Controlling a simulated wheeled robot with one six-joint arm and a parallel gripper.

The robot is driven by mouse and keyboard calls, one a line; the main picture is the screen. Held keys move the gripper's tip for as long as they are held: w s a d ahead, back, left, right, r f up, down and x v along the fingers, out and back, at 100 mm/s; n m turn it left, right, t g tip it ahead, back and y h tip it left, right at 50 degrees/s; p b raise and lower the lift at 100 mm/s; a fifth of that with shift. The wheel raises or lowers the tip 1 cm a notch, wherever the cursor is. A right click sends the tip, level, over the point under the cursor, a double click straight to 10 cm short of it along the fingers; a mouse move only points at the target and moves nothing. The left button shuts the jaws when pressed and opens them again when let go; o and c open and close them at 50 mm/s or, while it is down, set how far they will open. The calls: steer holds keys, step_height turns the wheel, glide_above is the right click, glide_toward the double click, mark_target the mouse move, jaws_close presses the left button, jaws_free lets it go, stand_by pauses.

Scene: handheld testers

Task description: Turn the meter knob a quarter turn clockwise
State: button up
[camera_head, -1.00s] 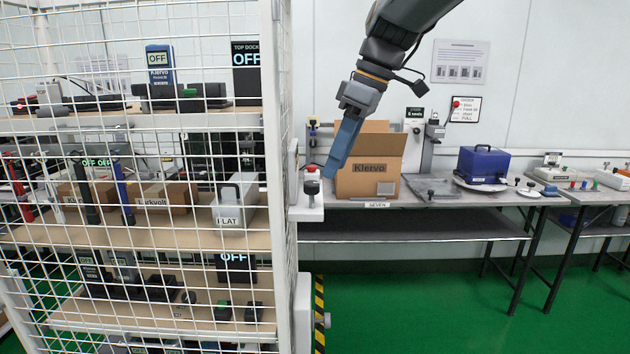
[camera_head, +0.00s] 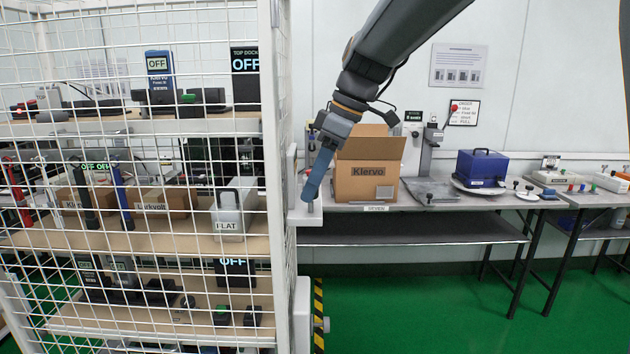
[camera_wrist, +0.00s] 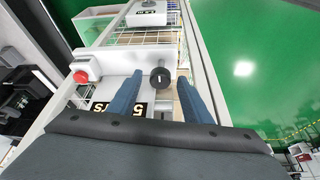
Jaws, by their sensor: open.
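A round black knob (camera_wrist: 159,77) with a short pale mark shows in the wrist view, between the two blue fingers of my gripper (camera_wrist: 159,84). The fingers are open, one on each side of the knob; I see a gap beside it and cannot tell their height relative to it. In the head view my gripper (camera_head: 308,194) points down over a small white bracket (camera_head: 303,219) on the cage's right post. The fingers hide most of the knob there. Which meter the knob belongs to is not clear.
A red button (camera_wrist: 81,76) sits left of the knob in the wrist view. The wire cage (camera_head: 280,120) stands close at left. A cardboard box (camera_head: 366,180) stands on the bench behind my gripper.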

steer(key=c, duration=1.1)
steer(key=shift+o, duration=0.2)
steer(key=shift+m, duration=0.3)
steer(key=m, duration=0.1)
steer(key=m+t+p, duration=0.1)
steer(key=shift+s+r+m, duration=0.1)
steer(key=shift+s+m, duration=0.1)
steer(key=shift+m, duration=0.1)
steer(key=m+t+h+p, duration=0.1)
steer(key=m+p, duration=0.2)
steer(key=shift+s+a, duration=0.15)
steer(key=m+t+h+p, duration=0.1)
steer(key=m+p, duration=0.2)
steer(key=m, duration=0.1)
steer(key=shift+a+p, duration=0.15)
steer(key=shift+p, duration=0.2)
steer(key=shift+m+h+p, duration=0.5)
steer(key=shift+m+p, duration=0.15)
steer(key=shift+m, duration=0.15)
